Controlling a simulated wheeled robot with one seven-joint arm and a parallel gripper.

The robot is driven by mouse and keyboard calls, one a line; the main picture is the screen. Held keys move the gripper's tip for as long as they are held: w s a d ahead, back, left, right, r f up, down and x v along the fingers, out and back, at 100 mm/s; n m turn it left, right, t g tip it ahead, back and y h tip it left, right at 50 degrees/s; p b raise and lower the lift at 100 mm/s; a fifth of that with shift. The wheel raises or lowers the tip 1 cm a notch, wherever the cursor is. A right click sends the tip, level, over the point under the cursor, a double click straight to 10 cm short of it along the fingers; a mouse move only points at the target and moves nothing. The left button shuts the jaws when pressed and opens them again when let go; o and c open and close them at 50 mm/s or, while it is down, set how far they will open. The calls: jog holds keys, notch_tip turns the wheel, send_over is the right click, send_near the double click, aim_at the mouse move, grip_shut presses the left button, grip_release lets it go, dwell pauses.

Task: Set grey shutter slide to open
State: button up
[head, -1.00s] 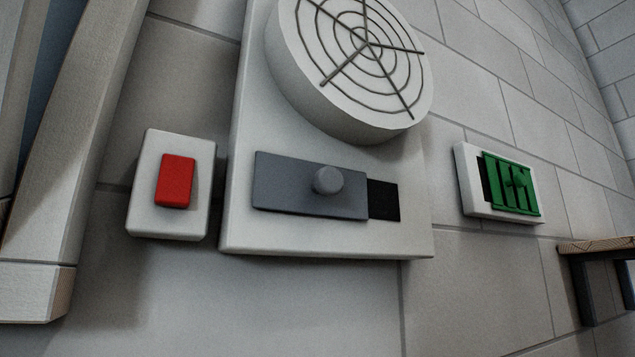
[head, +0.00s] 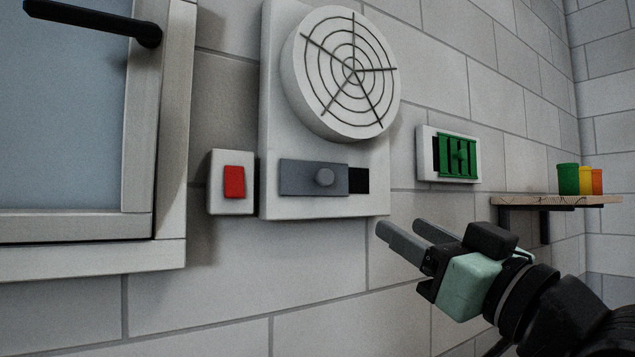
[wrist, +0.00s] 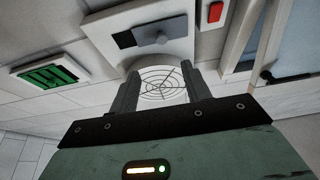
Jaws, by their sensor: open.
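A dark slot (head: 358,181) shows to the right of the plate, and the plate covers the left part. In the wrist view, the slide (wrist: 150,36) appears upside down near the top, with its dark slot to the left. My gripper (head: 398,236) is below and right of the panel, apart from the slide. Its fingers are open and empty, and they also show in the wrist view (wrist: 162,84).
A red rocker switch (head: 234,182) is left of the panel. A green slatted vent (head: 457,157) is on the right. A wooden shelf (head: 540,201) with coloured cups stands farther right. A window frame (head: 172,150) with a black handle (head: 95,20) is at the left.

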jog(key=p, duration=0.9)
send_near(328, 177)
jog(key=x, duration=0.6)
jog(key=shift+w+a+r, duration=0.2)
jog(key=shift+w, duration=0.05)
jog(key=shift+p+x, duration=0.4)
jog(key=shift+x, duration=0.35)
jog(key=shift+f, duration=0.1)
